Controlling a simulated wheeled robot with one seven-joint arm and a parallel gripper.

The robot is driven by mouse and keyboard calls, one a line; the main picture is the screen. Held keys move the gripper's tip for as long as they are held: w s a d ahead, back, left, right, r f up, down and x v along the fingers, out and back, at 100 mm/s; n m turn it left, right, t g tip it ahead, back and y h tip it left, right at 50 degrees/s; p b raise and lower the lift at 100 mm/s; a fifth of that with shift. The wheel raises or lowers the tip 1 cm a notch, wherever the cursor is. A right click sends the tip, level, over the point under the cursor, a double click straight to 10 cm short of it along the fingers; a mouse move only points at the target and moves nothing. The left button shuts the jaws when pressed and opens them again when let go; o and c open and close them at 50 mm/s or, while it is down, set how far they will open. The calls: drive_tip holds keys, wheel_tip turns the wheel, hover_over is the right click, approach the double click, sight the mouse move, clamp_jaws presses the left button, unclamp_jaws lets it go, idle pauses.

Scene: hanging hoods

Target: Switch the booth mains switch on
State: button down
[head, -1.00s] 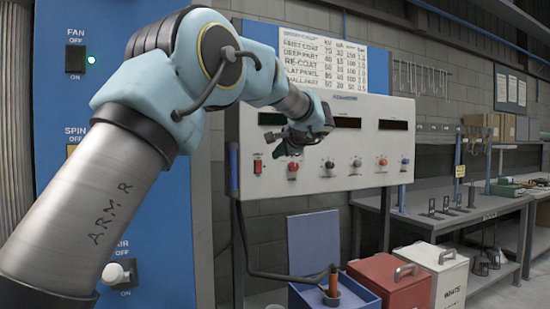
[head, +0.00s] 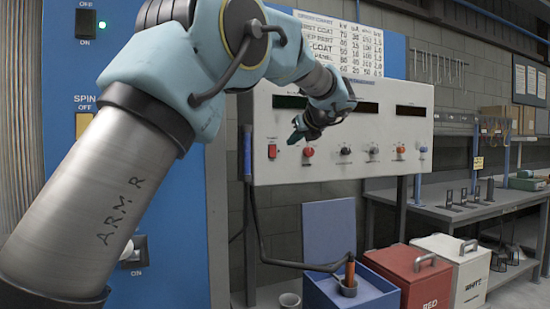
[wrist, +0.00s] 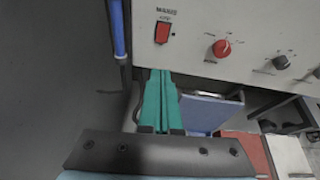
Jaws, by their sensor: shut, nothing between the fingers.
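A red rocker switch (head: 272,151) sits at the left end of the white control panel (head: 350,170). In the wrist view the switch (wrist: 162,33) shows under a small blurred label that seems to read MAINS; its rocker position is too small to tell. My gripper (head: 296,136) is in front of the panel, to the right of the switch and a little above it in the head view. In the wrist view its green fingers (wrist: 160,74) lie side by side, shut and empty, with their tips just below the switch in the picture. No contact is visible.
A red knob (head: 308,152) and several other knobs are right of the switch. A blue post (wrist: 118,30) stands left of the panel. Below are a blue bin (head: 350,290), a red box (head: 405,275) and a white box (head: 455,265). A blue cabinet (head: 170,230) stands at left.

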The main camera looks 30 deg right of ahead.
sight(273, 156)
drive_tip(key=shift+m, duration=0.5)
drive_tip(key=p+x, duration=0.1)
drive_tip(key=x, duration=0.3)
drive_tip(key=p+x, duration=0.2)
drive_tip(key=x, duration=0.3)
drive_tip(key=r+p+x, duration=0.1)
drive_tip(key=x, duration=0.3)
drive_tip(key=shift+w+f, duration=0.15)
drive_tip(key=shift+w, duration=0.4)
drive_tip(key=shift+d, duration=0.1)
drive_tip(key=shift+f, duration=0.1)
drive_tip(key=shift+w+f+b, duration=0.2)
drive_tip(key=shift+f+b, duration=0.05)
drive_tip(key=shift+b, duration=0.25)
drive_tip(key=shift+w+r, duration=0.1)
drive_tip(key=shift+r, duration=0.35)
